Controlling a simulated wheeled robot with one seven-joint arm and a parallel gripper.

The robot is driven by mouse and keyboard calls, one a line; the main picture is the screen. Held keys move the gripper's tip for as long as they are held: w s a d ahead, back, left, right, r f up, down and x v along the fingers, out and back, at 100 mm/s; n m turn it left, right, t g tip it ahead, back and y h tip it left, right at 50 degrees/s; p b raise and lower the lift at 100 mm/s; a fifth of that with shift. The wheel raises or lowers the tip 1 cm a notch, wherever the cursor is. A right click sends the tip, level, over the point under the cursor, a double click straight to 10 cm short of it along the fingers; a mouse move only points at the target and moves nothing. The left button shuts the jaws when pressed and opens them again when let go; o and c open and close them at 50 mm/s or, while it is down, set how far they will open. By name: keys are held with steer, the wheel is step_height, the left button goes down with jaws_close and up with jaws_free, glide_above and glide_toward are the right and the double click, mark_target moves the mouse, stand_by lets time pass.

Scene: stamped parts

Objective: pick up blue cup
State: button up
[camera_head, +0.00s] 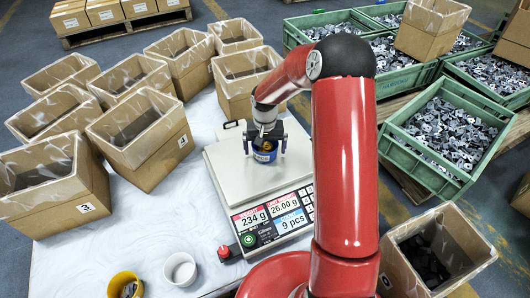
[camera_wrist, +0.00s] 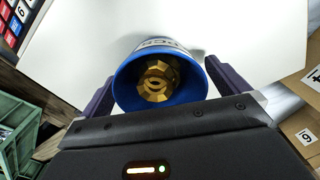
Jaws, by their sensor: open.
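The blue cup (camera_head: 265,152) stands on the white scale (camera_head: 227,174) and holds brass-coloured parts. In the wrist view the blue cup (camera_wrist: 160,76) sits between the two dark fingers of my gripper (camera_wrist: 160,90), with the gold-coloured faceted parts inside it. The fingers stand on either side of the cup, with a gap showing at least on the right. In the head view my gripper (camera_head: 265,140) is right at the cup, partly hiding it.
The scale display (camera_head: 270,217) reads 234 g, 26.00 g and 9 pcs. A yellow cup (camera_head: 125,286) and a white cup (camera_head: 181,269) stand at the front of the table. Open cardboard boxes (camera_head: 60,197) line the left and back. Green crates of metal parts (camera_head: 446,135) stand at right.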

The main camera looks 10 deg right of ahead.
steer(key=shift+f, duration=0.15)
steer(key=shift+c, duration=0.4)
steer(key=c, duration=1.2)
steer(key=shift+o, duration=0.2)
step_height(320, 180, up, 20)
steer(key=p, duration=0.4)
